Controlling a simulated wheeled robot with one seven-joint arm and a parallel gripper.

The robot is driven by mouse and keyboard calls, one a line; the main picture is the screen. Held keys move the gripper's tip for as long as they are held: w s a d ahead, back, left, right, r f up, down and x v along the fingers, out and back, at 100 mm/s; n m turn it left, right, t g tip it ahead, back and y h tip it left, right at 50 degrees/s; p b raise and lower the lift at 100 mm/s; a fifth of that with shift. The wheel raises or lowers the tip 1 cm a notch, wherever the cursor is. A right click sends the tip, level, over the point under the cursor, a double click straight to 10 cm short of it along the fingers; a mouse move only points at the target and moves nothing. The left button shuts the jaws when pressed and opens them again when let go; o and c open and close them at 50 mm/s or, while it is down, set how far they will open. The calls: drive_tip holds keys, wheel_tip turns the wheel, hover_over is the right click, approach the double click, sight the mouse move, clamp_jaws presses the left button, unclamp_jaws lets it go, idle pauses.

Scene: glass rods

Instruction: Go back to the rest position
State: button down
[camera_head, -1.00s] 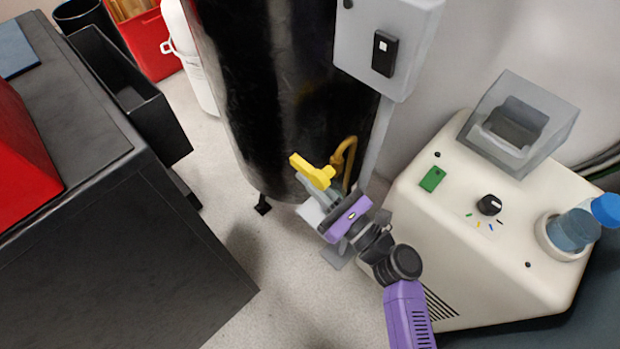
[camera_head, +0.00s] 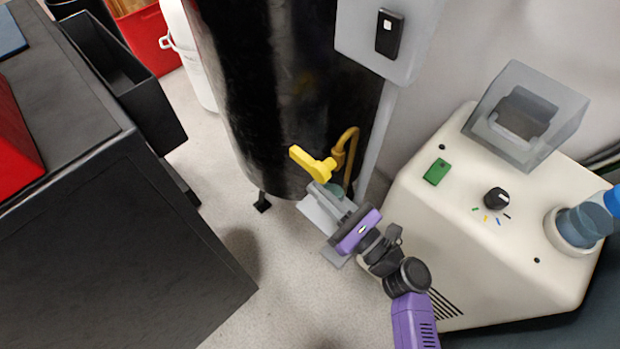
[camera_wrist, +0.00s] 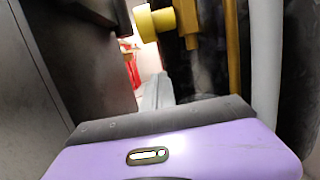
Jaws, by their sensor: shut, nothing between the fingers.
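My gripper (camera_head: 325,195) is at the lower front of the black tank, in the middle of the head view. Its fingers are shut with nothing visible between them. The fingertips are just below the yellow valve handle (camera_head: 313,163) and look apart from it, though the gap is small. In the wrist view the yellow valve handle (camera_wrist: 155,22) shows at the top, and the purple gripper body (camera_wrist: 170,155) fills the bottom. The fingers show only partly there.
The black tank (camera_head: 290,90) stands right behind my gripper, with a yellow pipe (camera_head: 350,155) on its front. A cream machine (camera_head: 480,250) with a green switch is close on the right. A dark cabinet (camera_head: 110,250) is on the left. Grey floor (camera_head: 290,270) is open between.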

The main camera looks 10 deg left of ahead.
drive_tip(key=v, duration=0.7)
drive_tip(key=shift+f+p, duration=0.2)
drive_tip(key=shift+p, duration=0.2)
drive_tip(key=shift+a, duration=0.1)
